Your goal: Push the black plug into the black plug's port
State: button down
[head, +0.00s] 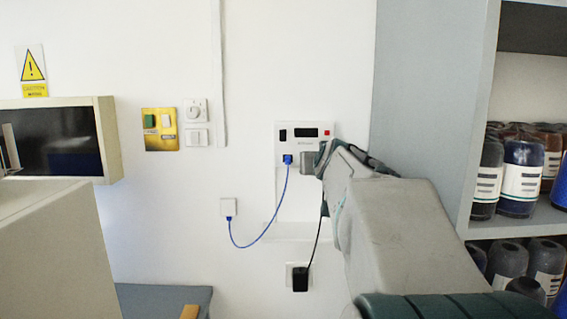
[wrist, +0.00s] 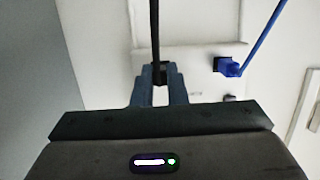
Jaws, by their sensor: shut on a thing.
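My gripper (wrist: 159,76) is shut on the black plug (wrist: 159,71), which shows as a small dark block between the two fingertips in the wrist view. Its black cable (wrist: 155,30) runs from it to the top of that view. In the head view my gripper (head: 318,160) is at the lower right of the white wall unit (head: 283,142), just right of the blue plug (head: 288,159). The plug itself and its port are hidden there behind my gripper. I cannot tell whether the plug touches the port.
The blue cable (head: 262,236) loops from the blue plug to a wall socket (head: 227,207). The black cable (head: 316,243) hangs to a black adapter (head: 300,279) in a lower socket. A grey cabinet side (head: 425,100) and shelves of bottles (head: 522,176) stand at right.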

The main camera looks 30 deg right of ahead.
jog(key=shift+w+d, duration=0.2)
jog(key=shift+w, duration=0.2)
jog(key=c, duration=1.4)
grip_release()
jog(key=shift+o, duration=0.2)
jog(key=shift+r, duration=0.1)
